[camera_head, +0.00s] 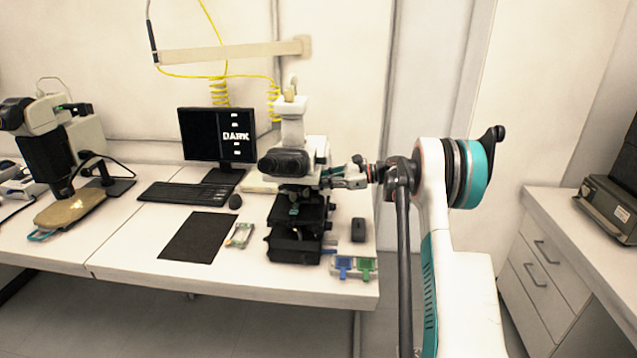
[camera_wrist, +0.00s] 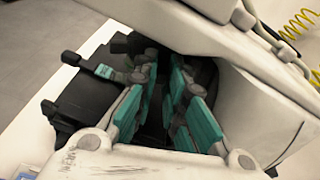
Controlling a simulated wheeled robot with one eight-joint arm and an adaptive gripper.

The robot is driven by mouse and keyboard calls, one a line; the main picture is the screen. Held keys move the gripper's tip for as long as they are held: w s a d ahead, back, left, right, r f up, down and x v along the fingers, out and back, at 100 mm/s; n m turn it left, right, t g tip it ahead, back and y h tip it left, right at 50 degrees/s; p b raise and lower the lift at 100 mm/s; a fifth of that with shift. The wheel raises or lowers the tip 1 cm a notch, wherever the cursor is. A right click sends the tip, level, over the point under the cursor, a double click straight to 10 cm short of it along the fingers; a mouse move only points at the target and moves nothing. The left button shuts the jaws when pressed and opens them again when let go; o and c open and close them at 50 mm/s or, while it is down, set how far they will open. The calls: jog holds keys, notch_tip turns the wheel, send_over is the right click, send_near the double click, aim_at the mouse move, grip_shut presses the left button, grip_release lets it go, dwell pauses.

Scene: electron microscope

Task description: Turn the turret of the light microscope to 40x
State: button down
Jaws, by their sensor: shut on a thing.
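The light microscope (camera_head: 291,130) stands on the white bench, with a white upper body, black eyepieces and a black stage (camera_head: 299,218). Its turret, under the head, is mostly hidden and its magnification marks cannot be read. My gripper (camera_head: 327,181) reaches in from the right, below the microscope head and above the stage. In the wrist view, the teal-padded fingers of my gripper (camera_wrist: 160,105) are close together, with dark microscope parts between and behind them. They are shut on the turret, though the contact itself is largely hidden.
Small blue and green items (camera_head: 355,267) lie at the bench's front right. Another microscope (camera_head: 46,150) stands far left.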

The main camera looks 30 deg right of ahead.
jog(key=shift+w+d+r, duration=0.25)
jog(key=shift+w+d, duration=0.05)
jog(key=shift+w, duration=0.5)
jog(key=c, duration=1.7)
grip_release()
jog(key=shift+o, duration=0.2)
jog(key=shift+w+a, duration=0.1)
jog(key=shift+a, duration=0.05)
